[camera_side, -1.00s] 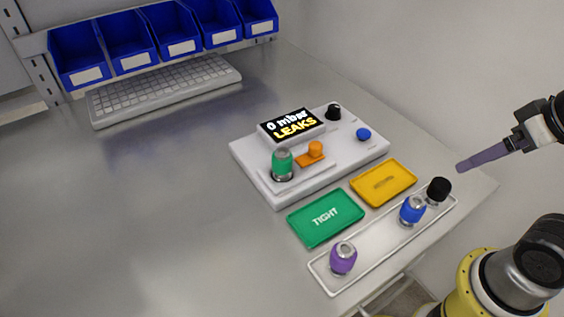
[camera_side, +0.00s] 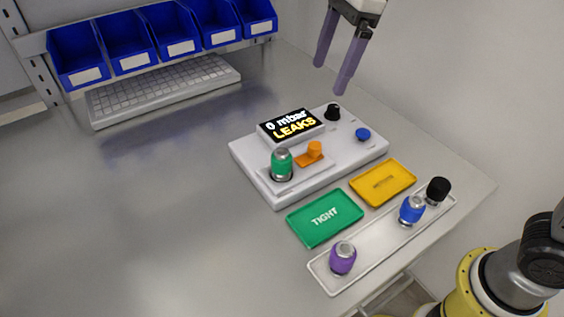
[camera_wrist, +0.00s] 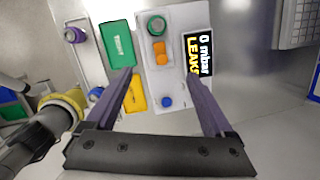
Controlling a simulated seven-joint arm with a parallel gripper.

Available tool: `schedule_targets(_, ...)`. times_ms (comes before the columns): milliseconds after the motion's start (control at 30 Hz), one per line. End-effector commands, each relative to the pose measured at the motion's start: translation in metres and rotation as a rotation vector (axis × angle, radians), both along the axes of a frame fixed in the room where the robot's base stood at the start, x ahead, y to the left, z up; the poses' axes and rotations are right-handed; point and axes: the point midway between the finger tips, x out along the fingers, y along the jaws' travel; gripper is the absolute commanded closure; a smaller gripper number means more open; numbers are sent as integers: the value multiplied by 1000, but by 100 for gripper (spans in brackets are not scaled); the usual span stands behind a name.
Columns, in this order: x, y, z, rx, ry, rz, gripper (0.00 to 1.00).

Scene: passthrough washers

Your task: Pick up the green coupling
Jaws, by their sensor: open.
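The green coupling (camera_side: 281,163) stands upright on the left front of the white test unit (camera_side: 240,150), with metal at its top and base. In the wrist view the green coupling (camera_wrist: 157,25) is at the top middle, beyond my fingertips. My gripper (camera_side: 331,78) is open and empty, with two purple fingers pointing down. It is above and behind the test unit, well apart from the coupling. In the wrist view my gripper (camera_wrist: 162,84) frames the unit between its fingers.
An orange lever (camera_side: 314,150) sits right beside the coupling. The display (camera_side: 291,126) reads "0 mbar LEAKS". A green TIGHT tray (camera_side: 325,218), a yellow tray (camera_side: 383,182) and a white tray (camera_side: 375,248) with purple, blue and black-topped couplings lie in front.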

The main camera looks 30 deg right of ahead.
Motion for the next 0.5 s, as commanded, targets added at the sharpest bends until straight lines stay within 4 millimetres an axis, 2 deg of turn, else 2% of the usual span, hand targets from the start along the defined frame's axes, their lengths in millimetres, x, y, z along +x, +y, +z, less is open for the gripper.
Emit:
schedule_targets(33, 11, 15, -12, -4, 23, 23, 13)
schedule_targets(100, 20, 30, -26, -10, 46, 50, 13)
schedule_targets(200, 24, 44, -44, -24, 79, 75, 13)
schedule_targets(367, 22, 55, -63, -35, 107, 98, 13)
schedule_targets(500, 21, 58, -85, -36, 109, 99, 13)
